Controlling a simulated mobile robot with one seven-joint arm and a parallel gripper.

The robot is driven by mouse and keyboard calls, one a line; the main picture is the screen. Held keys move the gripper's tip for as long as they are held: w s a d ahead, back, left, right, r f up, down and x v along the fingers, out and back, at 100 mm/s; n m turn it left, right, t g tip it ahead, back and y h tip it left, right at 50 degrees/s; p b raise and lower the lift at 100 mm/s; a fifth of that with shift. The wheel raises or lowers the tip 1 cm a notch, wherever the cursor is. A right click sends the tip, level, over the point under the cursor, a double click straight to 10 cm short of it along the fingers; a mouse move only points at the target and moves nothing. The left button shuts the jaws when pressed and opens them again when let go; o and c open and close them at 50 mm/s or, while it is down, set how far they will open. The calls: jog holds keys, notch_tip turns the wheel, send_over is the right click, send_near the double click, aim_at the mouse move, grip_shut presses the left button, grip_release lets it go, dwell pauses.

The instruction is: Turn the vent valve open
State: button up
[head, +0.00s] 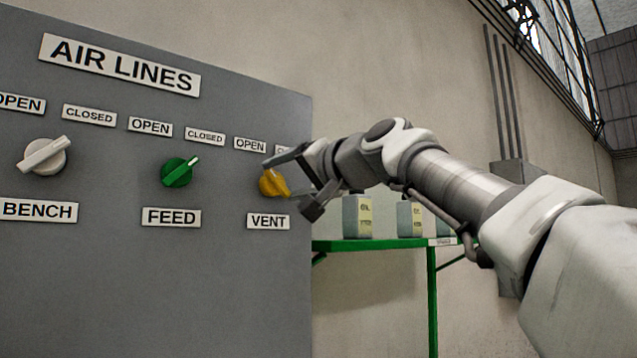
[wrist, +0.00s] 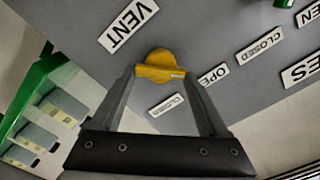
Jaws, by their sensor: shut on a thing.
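The yellow vent valve (head: 268,182) is on the grey panel above the VENT label (head: 268,221). My gripper (head: 284,186) reaches it from the right and partly hides it in the head view. In the wrist view the yellow valve (wrist: 158,58) sits between my two fingertips (wrist: 161,73), which are shut on its handle bar from both ends. A small pale mark on the bar is at its right end, on the side of the OPEN label (wrist: 213,75). The CLOSED label (wrist: 165,105) shows between the fingers. In the head view my arm hides most of that label.
The green FEED valve (head: 178,172) and the white BENCH valve (head: 43,156) are further left on the panel (head: 120,290). A green shelf (head: 370,244) with several grey containers (head: 357,217) stands behind my arm, right of the panel's edge.

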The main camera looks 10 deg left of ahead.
dwell(0.4)
jog(key=o, duration=1.2)
jog(key=shift+o, duration=0.2)
jog(key=b+v, duration=0.4)
jog(key=v, duration=1.3)
jog(key=shift+d+b, duration=0.25)
jog(key=shift+b, duration=0.1)
jog(key=shift+s, duration=0.1)
